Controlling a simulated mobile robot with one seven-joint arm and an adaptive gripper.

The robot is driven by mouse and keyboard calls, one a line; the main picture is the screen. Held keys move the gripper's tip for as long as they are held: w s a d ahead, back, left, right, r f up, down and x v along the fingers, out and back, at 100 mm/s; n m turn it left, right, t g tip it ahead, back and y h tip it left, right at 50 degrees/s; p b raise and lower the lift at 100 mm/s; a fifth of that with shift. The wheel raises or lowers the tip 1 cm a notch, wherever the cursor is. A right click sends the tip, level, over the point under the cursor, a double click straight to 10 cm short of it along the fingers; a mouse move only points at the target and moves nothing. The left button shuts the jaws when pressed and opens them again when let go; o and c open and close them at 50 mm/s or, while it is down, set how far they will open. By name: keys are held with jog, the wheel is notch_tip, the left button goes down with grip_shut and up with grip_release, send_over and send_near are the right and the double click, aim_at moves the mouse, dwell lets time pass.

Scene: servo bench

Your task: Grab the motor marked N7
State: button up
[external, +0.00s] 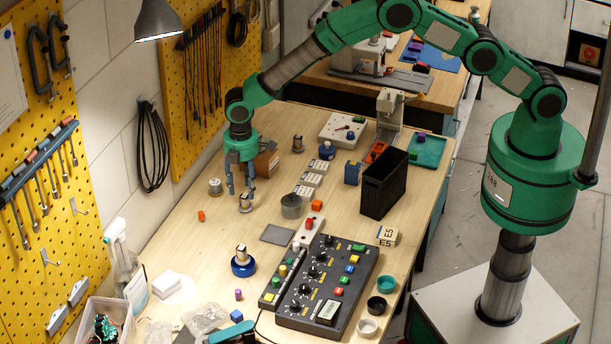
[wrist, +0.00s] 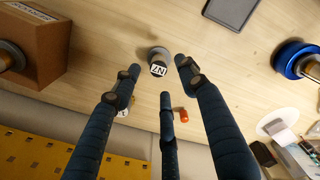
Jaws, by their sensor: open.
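A small motor with a pale top label (wrist: 158,69) stands upright on the bench in the wrist view. The label seems to read N7, seen turned around. The same motor (external: 246,205) shows below my gripper (external: 240,190) in the external view. In the wrist view my gripper (wrist: 160,85) has its dark blue fingers spread, with nothing held. The motor sits just beyond the fingertips, near the middle of the gap between them. Whether any finger touches it cannot be told.
Another motor (external: 215,186) stands left of my gripper, and one sits on a blue base (external: 243,266) nearer the front. The dark pad (external: 277,234) lies flat.

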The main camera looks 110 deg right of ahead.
aim_at(245, 195)
jog(key=shift+f, duration=0.1)
jog(key=shift+s+f+p, duration=0.1)
jog(key=shift+f+p, duration=0.2)
jog(key=shift+f, duration=2.2)
grip_shut()
